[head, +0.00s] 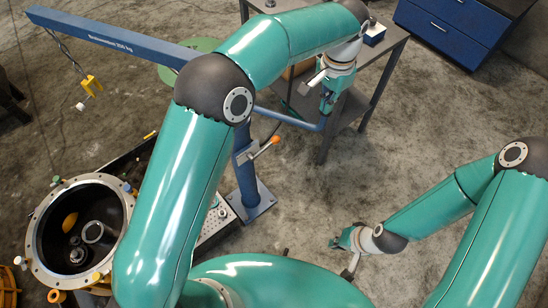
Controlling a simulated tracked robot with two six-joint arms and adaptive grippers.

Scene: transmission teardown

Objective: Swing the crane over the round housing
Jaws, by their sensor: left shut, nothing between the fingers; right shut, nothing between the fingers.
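The crane has a blue boom (115,38) that runs from the upper left toward my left arm, which hides its inner end. A yellow hook (91,85) hangs on a chain near the boom's outer end. The blue post (245,170) stands on a floor plate. The round housing (42,262) is open at the lower left, below the hook in the picture and not under the boom. A blue bar (290,119) reaches from the post toward my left gripper (327,103), which is shut at its end; contact is unclear. My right gripper (338,241) is shut and empty above the floor.
A grey metal table (388,48) stands behind my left gripper. A blue drawer cabinet (455,25) is at the upper right. An orange-tipped lever (268,146) sticks out of the post. Bare floor lies between the post and my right arm.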

